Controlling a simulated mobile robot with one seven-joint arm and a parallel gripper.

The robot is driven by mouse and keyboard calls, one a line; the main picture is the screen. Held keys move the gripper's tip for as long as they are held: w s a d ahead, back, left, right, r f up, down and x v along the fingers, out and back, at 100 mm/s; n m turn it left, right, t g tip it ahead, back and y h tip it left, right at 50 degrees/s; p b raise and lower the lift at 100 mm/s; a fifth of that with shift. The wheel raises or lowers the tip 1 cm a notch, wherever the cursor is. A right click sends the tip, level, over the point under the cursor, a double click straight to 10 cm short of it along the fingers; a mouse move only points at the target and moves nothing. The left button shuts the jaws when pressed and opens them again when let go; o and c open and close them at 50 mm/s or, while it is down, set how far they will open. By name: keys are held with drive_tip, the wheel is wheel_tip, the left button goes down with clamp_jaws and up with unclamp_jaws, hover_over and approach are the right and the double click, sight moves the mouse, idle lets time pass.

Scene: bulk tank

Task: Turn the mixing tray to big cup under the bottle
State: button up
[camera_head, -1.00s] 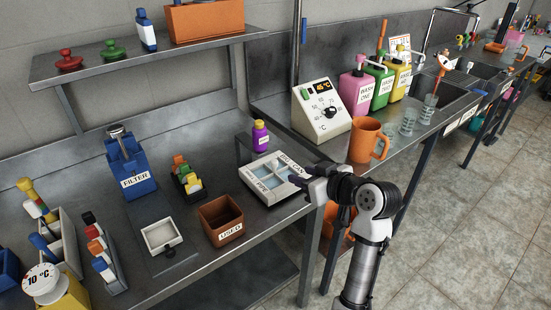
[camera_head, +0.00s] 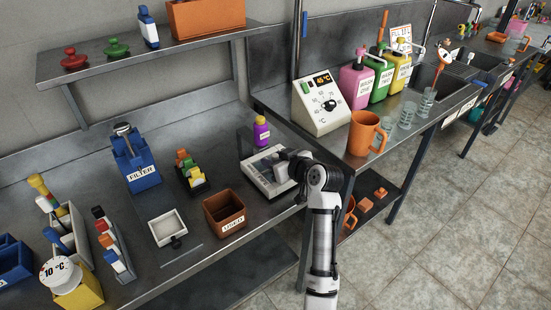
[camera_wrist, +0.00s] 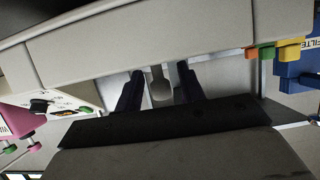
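The mixing tray (camera_head: 250,171) is a pale, square tray on the metal bench, and my arm covers its right part. A purple bottle (camera_head: 262,134) with a yellow cap stands at its back edge. My gripper (camera_head: 288,168) is at the tray's right side. In the wrist view, the tray's pale wall (camera_wrist: 150,38) fills the upper part. The two dark fingers of my gripper (camera_wrist: 160,88) stand apart on either side of a light grey tab (camera_wrist: 161,84), with narrow gaps showing. The tray's labels cannot be read now, and the compartment under the bottle is hidden.
An orange-brown USED box (camera_head: 225,212) stands close at the tray's left front. A block with coloured pieces (camera_head: 190,173) and a blue FILTER holder (camera_head: 136,158) are further left. A dial box (camera_head: 320,106) and an orange mug (camera_head: 367,133) stand on the right-hand counter.

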clamp_jaws()
